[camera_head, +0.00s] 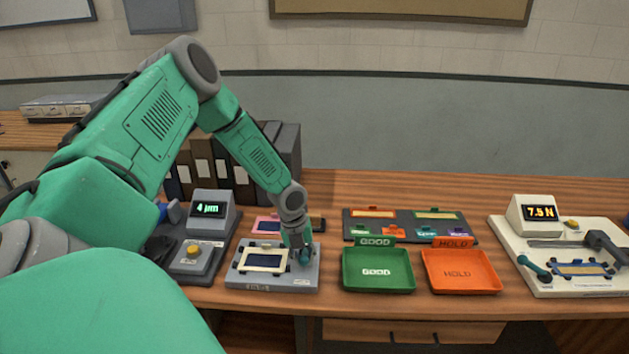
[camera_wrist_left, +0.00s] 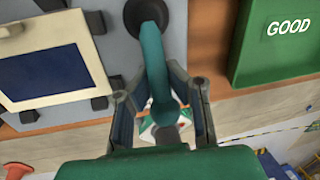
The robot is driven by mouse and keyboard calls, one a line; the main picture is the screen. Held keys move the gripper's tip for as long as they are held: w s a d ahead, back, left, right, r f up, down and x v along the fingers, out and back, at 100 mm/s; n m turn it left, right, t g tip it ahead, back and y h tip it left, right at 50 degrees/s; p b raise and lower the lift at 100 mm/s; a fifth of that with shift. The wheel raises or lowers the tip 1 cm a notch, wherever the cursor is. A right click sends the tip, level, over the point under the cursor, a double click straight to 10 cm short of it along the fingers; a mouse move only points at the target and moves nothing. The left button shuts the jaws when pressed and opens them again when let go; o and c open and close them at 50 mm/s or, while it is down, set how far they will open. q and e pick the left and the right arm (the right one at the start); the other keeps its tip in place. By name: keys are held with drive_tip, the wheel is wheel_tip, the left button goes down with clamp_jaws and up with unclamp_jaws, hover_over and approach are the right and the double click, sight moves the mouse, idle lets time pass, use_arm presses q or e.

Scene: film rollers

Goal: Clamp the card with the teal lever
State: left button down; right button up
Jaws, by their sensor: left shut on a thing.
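The card (camera_head: 263,260) has a cream frame and a window, dark blue in the wrist view (camera_wrist_left: 52,72). It lies on a grey fixture (camera_head: 243,281) between small dark tabs. A teal lever (camera_wrist_left: 153,55) rises from a round dark pivot at the fixture's right side. My left gripper (camera_head: 303,255) is over this lever, beside the card. In the wrist view its fingers (camera_wrist_left: 158,98) stand on both sides of the lever and are shut on it. In the head view the gripper hides most of the lever. My right gripper is not in view.
Right of the fixture are a green GOOD tray (camera_head: 378,285) and an orange HOLD tray (camera_head: 462,286). Behind them lies a dark rack (camera_head: 400,222) of coloured pieces. A meter reading 4 µm (camera_head: 208,210) stands left. A white station (camera_head: 560,285) with another teal lever (camera_head: 533,267) stands right.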

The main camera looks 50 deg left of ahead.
sight(305, 254)
use_arm(q)
drive_tip(key=shift+w+a+r, duration=0.15)
drive_tip(key=shift+w+a, duration=0.1)
drive_tip(key=shift+w, duration=0.05)
drive_tip(key=c, duration=1.5)
unclamp_jaws()
drive_tip(key=shift+a+f, duration=0.25)
drive_tip(key=shift+r, duration=0.25)
drive_tip(key=r, duration=0.5)
drive_tip(key=shift+s+r, duration=0.15)
drive_tip(key=shift+s, duration=0.2)
drive_tip(key=r, duration=0.2)
drive_tip(key=a+r, duration=0.1)
drive_tip(key=r, duration=0.1)
drive_tip(key=s+r, duration=0.1)
drive_tip(key=r, duration=0.1)
drive_tip(key=shift+a, duration=0.15)
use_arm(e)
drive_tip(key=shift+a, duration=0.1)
